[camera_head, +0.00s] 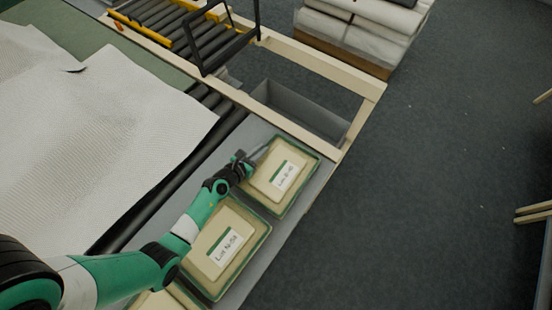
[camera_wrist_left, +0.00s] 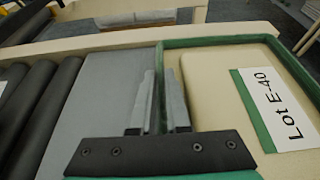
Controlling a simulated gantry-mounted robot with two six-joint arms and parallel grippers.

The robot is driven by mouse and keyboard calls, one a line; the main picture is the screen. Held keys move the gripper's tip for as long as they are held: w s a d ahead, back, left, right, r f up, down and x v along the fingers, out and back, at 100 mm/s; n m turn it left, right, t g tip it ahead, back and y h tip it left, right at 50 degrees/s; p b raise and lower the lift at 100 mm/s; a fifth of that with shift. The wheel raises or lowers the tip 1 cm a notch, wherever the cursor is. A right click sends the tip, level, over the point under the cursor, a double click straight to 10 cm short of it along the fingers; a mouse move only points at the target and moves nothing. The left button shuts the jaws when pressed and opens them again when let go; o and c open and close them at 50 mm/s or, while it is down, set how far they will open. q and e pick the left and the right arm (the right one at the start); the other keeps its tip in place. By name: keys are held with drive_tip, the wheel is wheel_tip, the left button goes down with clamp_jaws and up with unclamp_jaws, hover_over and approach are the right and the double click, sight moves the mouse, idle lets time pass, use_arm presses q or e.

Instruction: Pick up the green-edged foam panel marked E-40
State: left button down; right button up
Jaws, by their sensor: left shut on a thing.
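The green-edged foam panel (camera_head: 279,178) is cream with a green rim and a white label with a green band. It lies flat at the far end of a row on the grey surface, and its label reads Lot E-40 in the left wrist view (camera_wrist_left: 283,110). My left gripper (camera_head: 262,153) is at the panel's upper left edge. In the left wrist view my left gripper (camera_wrist_left: 161,85) has one finger on each side of the green rim, shut on it. The fingers hide a short part of the rim. My right gripper is not in view.
A similar green-edged panel (camera_head: 222,248) lies just nearer, under my left arm, with part of another below it. A grey open bin (camera_head: 300,113) sits beyond in the wooden frame. White wadding (camera_head: 95,125) covers the left.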

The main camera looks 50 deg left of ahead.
use_arm(q)
wheel_tip(320, 180, up, 10)
drive_tip(key=p, duration=0.8)
